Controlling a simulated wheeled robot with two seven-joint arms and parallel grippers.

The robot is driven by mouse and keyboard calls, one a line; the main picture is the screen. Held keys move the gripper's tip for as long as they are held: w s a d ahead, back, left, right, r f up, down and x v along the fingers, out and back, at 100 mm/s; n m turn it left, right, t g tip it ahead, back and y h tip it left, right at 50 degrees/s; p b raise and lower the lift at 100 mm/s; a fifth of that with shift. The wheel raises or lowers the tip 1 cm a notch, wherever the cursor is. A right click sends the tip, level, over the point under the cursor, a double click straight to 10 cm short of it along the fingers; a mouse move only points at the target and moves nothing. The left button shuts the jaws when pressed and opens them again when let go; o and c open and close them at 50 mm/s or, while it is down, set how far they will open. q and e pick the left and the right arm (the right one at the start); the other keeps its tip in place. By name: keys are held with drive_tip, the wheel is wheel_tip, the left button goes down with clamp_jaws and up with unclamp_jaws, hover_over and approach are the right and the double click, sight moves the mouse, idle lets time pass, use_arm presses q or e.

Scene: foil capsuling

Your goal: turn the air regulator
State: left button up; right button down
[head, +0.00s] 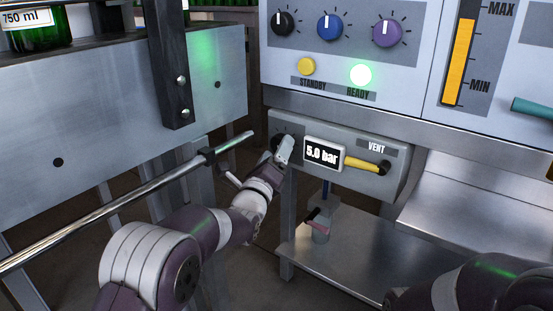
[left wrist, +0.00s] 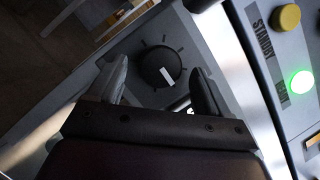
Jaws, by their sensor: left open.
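The air regulator's black round knob (left wrist: 160,67) shows in the left wrist view, with a white pointer mark and tick marks around it. In the head view it is mostly hidden behind my left gripper (head: 284,150), at the left end of a grey panel (head: 345,133). My left gripper (left wrist: 160,75) is open, with one finger on each side of the knob in its wrist view. Whether the fingers touch the knob I cannot tell. The display (head: 323,154) beside it reads 5.0 bar. My right gripper is not in view.
A yellow vent lever (head: 362,163) sits right of the display. Above are three dials, a yellow standby button (head: 306,66) and a lit green ready lamp (head: 361,75). A metal rail (head: 120,200) runs on the left. A steel shelf (head: 350,265) lies below.

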use_arm(q)
drive_tip(key=shift+w+d+r, duration=0.15)
drive_tip(key=shift+w, duration=0.2)
drive_tip(key=c, duration=1)
drive_tip(key=shift+c, duration=0.2)
